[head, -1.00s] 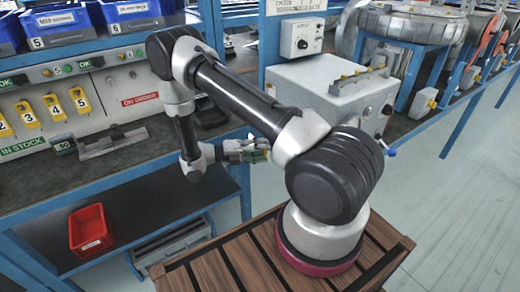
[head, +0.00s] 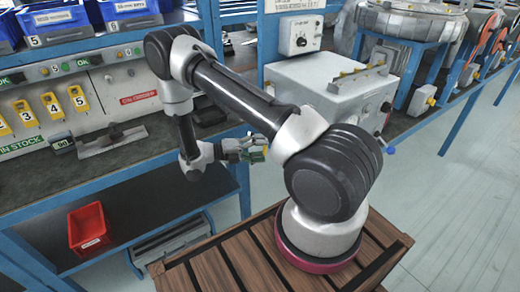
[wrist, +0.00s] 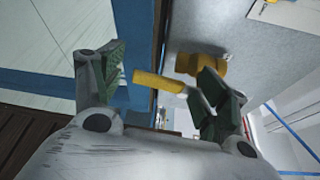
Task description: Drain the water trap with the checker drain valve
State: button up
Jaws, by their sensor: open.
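My gripper (wrist: 160,88) is open, with its two green-padded fingers spread in the wrist view. A short yellow handle-like bar (wrist: 155,82) shows between the fingers, nearer the right one; I cannot tell if it touches. Behind it is a thicker yellow-brass fitting (wrist: 203,63), possibly the drain valve's body. In the head view my gripper (head: 258,148) is in front of the bench edge, below the grey checker box (head: 320,95). The bar and fitting cannot be made out there, and the water trap is not clearly identifiable.
A blue bench frame (head: 120,185) runs beside my arm. A red bin (head: 88,228) sits on the lower shelf. A small control box (head: 300,36) stands behind the checker box. A round bowl feeder (head: 415,22) is at the back right. The floor at right is clear.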

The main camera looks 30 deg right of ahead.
jog(key=v, duration=1.2)
jog(key=shift+w, duration=0.1)
jog(key=s+m+g+y, duration=0.2)
jog(key=s+m+y, duration=0.3)
jog(key=s+m, duration=0.5)
jog(key=s+d+r+m+t+y, duration=0.2)
jog(key=s+r+m+t+y, duration=0.1)
jog(key=r, duration=0.8)
jog(key=s+d+r+m+t+y, duration=0.2)
jog(key=s+r+m+t+y, duration=0.2)
jog(key=r+m, duration=0.6)
jog(key=s+d+r+m+t+y, duration=0.2)
jog(key=s+r+m+t+y, duration=0.2)
jog(key=r, duration=0.9)
jog(key=shift+s+d+r+m+t, duration=0.35)
jog(key=shift+s+m+t, duration=0.25)
jog(key=shift+s+m, duration=1.1)
